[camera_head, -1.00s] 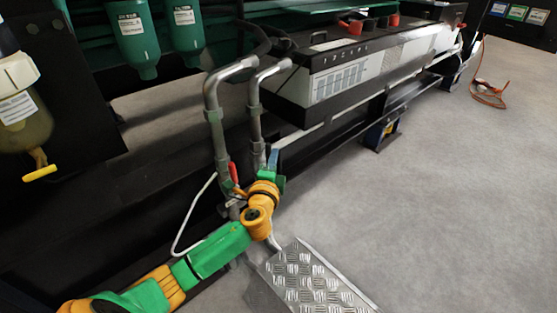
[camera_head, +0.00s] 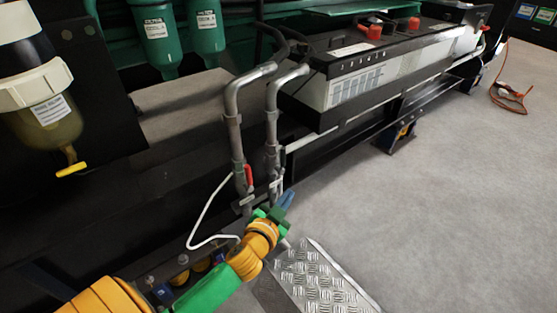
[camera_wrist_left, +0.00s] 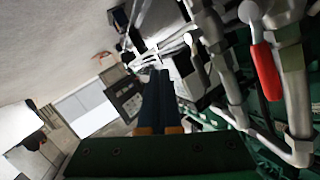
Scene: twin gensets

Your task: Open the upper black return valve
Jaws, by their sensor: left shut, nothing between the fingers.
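Two grey pipes drop side by side from the battery-side hoses in the head view. The left pipe (camera_head: 234,135) carries a valve with a red lever (camera_head: 249,176). The right pipe (camera_head: 271,120) has a dark, slim fitting (camera_head: 282,158) low on it, which may be the black return valve; its handle is too small to tell. My left gripper (camera_head: 287,199) is shut and empty, just below and right of these pipes, fingers pointing up and right. In the left wrist view, its closed fingers (camera_wrist_left: 160,95) point ahead, with the red lever (camera_wrist_left: 265,70) to their right. My right gripper is out of view.
A white hose (camera_head: 200,215) loops left of the pipes. A filter bowl with a yellow tap (camera_head: 71,170) hangs at the left. A long black-and-grey unit (camera_head: 370,75) stands behind. A metal tread plate (camera_head: 310,280) lies below the gripper.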

